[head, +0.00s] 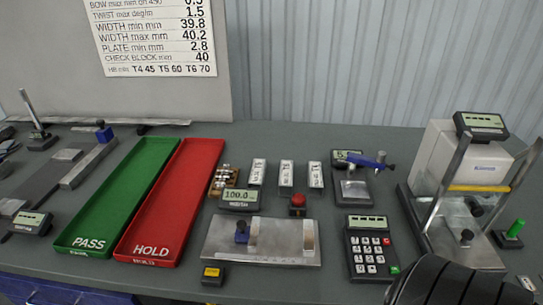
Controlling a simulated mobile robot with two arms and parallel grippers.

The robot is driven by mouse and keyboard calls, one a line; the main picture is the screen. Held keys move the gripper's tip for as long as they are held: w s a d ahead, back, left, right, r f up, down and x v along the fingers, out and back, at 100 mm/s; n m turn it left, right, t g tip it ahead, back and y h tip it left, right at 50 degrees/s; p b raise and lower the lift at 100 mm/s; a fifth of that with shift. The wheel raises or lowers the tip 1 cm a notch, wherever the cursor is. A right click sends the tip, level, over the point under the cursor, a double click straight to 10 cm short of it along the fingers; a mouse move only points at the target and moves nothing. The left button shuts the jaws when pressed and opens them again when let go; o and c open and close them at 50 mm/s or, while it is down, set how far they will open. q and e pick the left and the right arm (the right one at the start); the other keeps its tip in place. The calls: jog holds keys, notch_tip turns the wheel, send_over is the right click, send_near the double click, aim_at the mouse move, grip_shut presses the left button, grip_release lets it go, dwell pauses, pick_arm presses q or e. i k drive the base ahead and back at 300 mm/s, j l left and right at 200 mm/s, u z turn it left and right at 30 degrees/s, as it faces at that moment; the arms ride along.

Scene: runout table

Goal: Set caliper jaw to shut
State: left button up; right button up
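A flat metal width gauge, likely the caliper, has a bare plate (280,250) at the middle front of the table. A blue-knobbed jaw (241,232) stands on its left part, beside a pale upright block (253,231). Blocks stand at its right end, well apart from the blue jaw. The width display (240,197) behind it reads 100.0. Neither gripper shows. A black ribbed part at the bottom right looks like my own arm and hides the table there.
A green PASS tray (125,190) and a red HOLD tray (180,200) lie left of the gauge. A red button (297,202) stands behind it, a keypad (372,250) right. A small yellow-labelled box (213,275) sits in front. A tester (465,165) stands far right.

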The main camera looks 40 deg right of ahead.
aim_at(244, 233)
jog(key=l+z, duration=0.1)
jog(key=z, duration=0.95)
jog(key=i+j, duration=0.05)
